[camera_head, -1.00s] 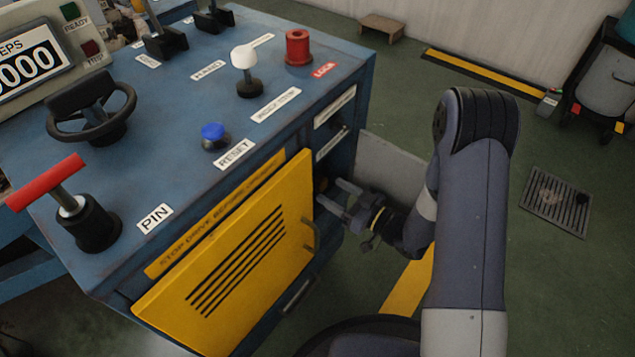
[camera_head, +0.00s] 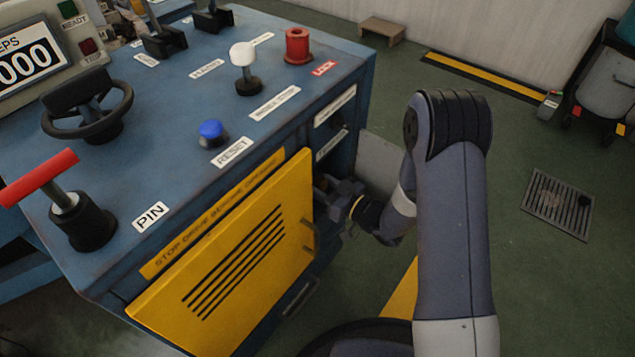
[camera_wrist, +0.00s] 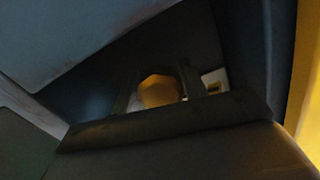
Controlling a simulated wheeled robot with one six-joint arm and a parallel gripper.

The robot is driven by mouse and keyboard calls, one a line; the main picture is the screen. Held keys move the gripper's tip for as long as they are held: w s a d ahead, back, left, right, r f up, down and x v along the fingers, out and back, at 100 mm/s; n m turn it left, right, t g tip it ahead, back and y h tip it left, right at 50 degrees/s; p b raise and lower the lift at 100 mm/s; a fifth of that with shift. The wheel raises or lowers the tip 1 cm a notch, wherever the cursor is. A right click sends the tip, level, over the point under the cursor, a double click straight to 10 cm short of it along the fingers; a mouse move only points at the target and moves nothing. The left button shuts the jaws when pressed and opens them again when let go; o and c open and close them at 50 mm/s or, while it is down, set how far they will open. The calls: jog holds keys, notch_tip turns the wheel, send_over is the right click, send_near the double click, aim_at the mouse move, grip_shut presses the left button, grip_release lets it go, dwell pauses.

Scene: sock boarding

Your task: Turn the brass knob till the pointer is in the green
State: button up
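The brass knob (camera_wrist: 160,89) shows in the middle of the wrist view, inside a dark recess. My gripper (camera_head: 325,186) is at the open right end of the blue cabinet, its fingertips partly hidden behind the yellow door (camera_head: 165,306). In the wrist view its fingers stand apart, one on each side of the knob, and I cannot tell whether they touch it. A small pale patch (camera_wrist: 213,78) lies just right of the knob. No pointer or green zone can be made out. The head view does not show the knob.
The blue cabinet (camera_head: 165,165) carries a blue reset button (camera_head: 211,130), a white-topped lever (camera_head: 244,56), a red lock knob (camera_head: 297,45), a handwheel (camera_head: 88,112) and a red T-handle (camera_head: 40,178). The yellow door stands close to my gripper. Floor to the right is clear around a drain grate (camera_head: 558,203).

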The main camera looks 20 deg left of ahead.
jog(key=c, duration=0.5)
jog(key=shift+m, duration=0.4)
jog(key=m+p, duration=0.1)
jog(key=m, duration=0.3)
jog(key=shift+m+p, duration=0.35)
jog(key=shift+m, duration=0.05)
jog(key=m+p, duration=0.2)
jog(key=m, duration=0.4)
jog(key=shift+r, duration=0.1)
jog(key=m+p, duration=0.2)
jog(key=m, duration=0.4)
jog(key=shift+m+p, duration=0.3)
jog(key=m+p, duration=0.1)
jog(key=m, duration=0.5)
jog(key=shift+p, duration=0.4)
jog(key=shift+m, duration=0.3)
